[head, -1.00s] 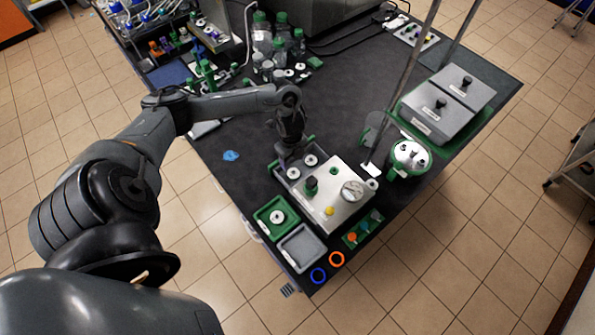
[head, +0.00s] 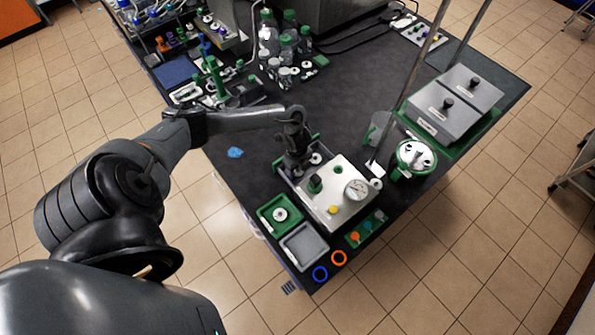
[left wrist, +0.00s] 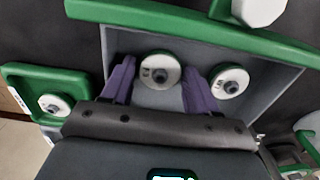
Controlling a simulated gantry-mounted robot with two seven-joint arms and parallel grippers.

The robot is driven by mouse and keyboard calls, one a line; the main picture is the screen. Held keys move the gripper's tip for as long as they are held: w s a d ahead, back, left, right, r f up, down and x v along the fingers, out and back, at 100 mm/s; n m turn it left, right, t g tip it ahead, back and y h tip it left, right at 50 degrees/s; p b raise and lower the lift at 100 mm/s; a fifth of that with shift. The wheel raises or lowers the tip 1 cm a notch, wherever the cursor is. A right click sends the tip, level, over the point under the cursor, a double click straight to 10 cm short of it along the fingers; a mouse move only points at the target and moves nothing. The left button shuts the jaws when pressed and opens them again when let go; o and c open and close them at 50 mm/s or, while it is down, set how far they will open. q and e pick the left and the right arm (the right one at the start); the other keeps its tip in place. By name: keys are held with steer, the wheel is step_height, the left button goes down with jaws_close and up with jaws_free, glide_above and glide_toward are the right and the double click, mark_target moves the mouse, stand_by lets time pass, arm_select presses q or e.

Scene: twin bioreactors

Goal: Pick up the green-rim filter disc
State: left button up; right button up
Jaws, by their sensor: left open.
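In the left wrist view, a white filter disc with a thin green rim and a dark central hub (left wrist: 160,70) lies in a grey tray with a green edge (left wrist: 180,24). My left gripper (left wrist: 158,74) is open, its purple fingers on either side of this disc; I cannot tell whether they touch it. A second similar disc (left wrist: 230,81) lies just right of the right finger. In the head view, my left gripper (head: 294,168) is over the tray, hiding the nearer disc, while the other disc (head: 316,158) shows beside it. My right gripper is not in view.
A steel box with a gauge (head: 337,194) adjoins the tray. A green tray (head: 268,224) with another disc and a grey tray (head: 305,247) sit in front. Bottles (head: 289,45) stand behind. Bare black table (head: 245,185) lies left of the tray.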

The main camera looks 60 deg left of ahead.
arm_select(q)
steer(key=c, duration=0.7)
steer(key=shift+o, duration=0.2)
steer(key=shift+r, duration=0.15)
